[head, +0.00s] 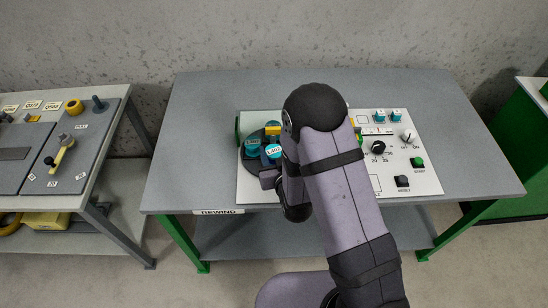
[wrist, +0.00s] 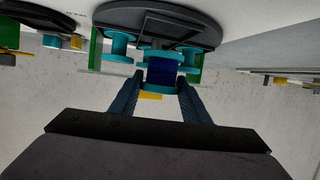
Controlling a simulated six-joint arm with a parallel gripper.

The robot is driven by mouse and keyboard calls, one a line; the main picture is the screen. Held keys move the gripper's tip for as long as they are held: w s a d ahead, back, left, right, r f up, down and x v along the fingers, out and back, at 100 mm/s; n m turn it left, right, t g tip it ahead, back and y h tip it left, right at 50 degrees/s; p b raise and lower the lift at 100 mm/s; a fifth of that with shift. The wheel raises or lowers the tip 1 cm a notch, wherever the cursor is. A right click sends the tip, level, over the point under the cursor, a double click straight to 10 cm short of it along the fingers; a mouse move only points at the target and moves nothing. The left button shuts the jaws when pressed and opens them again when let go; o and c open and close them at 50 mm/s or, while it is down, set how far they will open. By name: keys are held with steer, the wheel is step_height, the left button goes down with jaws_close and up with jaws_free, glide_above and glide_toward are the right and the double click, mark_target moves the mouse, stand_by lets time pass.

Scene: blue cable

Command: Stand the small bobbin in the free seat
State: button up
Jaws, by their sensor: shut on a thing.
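My gripper (wrist: 161,84) is shut on a small bobbin (wrist: 162,70) with a dark blue winding and teal flanges, in the wrist view. The held bobbin is close to the dark round carrier (wrist: 205,22); I cannot tell whether it touches it or sits in a seat. Two other teal bobbins (wrist: 118,44) (wrist: 188,56) stand on the carrier, one to each side of the held one. In the head view the carrier (head: 246,162) is at the panel's left, with teal bobbin tops on it, one with a white label. My arm hides part of it there, and the free seat is not clear.
The carrier is on a white panel (head: 428,184) with knobs, buttons and labels, on a grey table (head: 190,150) marked REWIND. A green upright (head: 237,130) stands at the panel's left edge. Another bench (head: 100,130) is at the left. The table's left part is clear.

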mark_target(274, 158)
steer(key=shift+f, duration=1.6)
steer(key=shift+f, duration=0.15)
steer(key=o, duration=1.2)
steer(key=shift+c, duration=0.2)
